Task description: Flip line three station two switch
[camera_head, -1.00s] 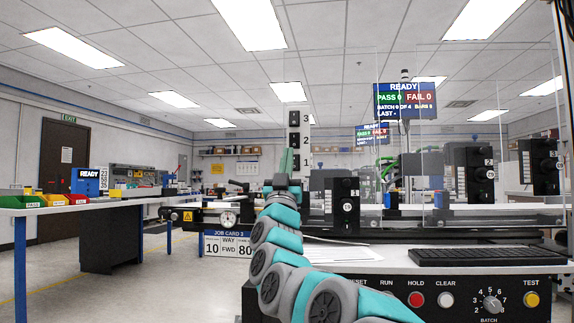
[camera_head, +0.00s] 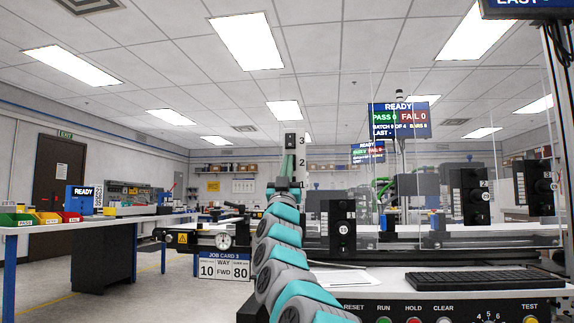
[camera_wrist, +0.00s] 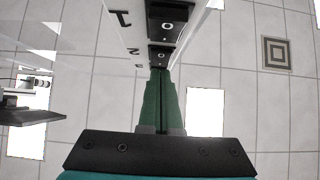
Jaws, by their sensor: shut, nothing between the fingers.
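A tall white panel (camera_head: 303,160) carries black switches in a column, marked 3, 2 and 1 from the top. The switch marked 3 (camera_head: 291,141) shows above my gripper in the head view. My gripper (camera_head: 290,156) points up with green fingers shut and empty, in front of the panel near the 2 mark, covering the lower switches. In the wrist view, the switches marked 1 (camera_wrist: 168,20) and 2 (camera_wrist: 160,55) run away along the panel. My fingertips (camera_wrist: 160,72) lie in line with the column and hide its far end. I cannot tell whether they touch it.
Black station units (camera_head: 342,228) stand along the conveyor behind clear guards at right. A job card 3 sign (camera_head: 223,266) hangs below. A keyboard (camera_head: 470,281) lies on the control desk at right. A bench with coloured bins (camera_head: 45,219) stands at left. The left floor is clear.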

